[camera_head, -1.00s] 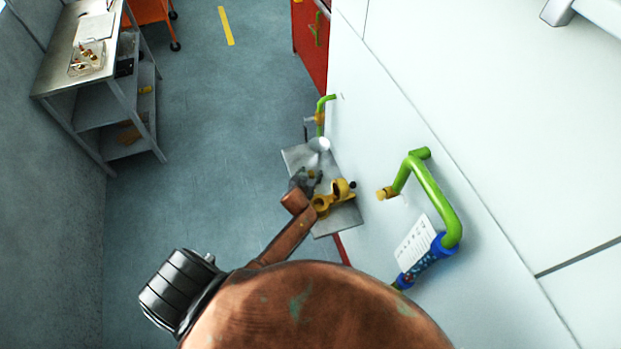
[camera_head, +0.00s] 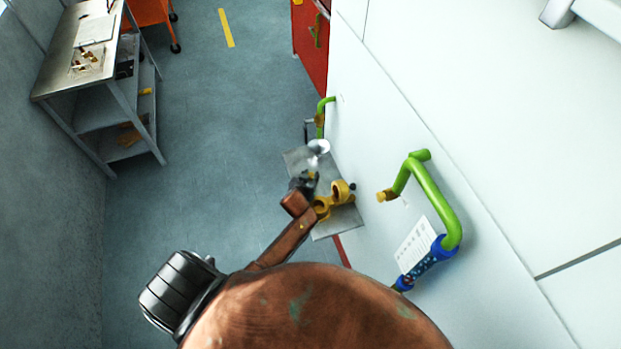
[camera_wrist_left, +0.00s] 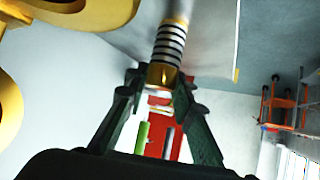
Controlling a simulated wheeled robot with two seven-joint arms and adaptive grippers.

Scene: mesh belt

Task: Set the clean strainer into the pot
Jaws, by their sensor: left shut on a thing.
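My left gripper (camera_head: 307,182) is shut on a slim, banded metal cylinder with a brass end, which looks like the strainer (camera_wrist_left: 168,45). In the head view a pale round end of it (camera_head: 318,146) shows beyond the dark fingers. My right gripper is out of view.
A grey plate (camera_head: 345,222) lies under the fitting, against the white wall panel. Green pipes (camera_head: 430,185) stick out at the right. A steel shelf table (camera_head: 62,75) stands at the far left. The blue floor between is clear.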

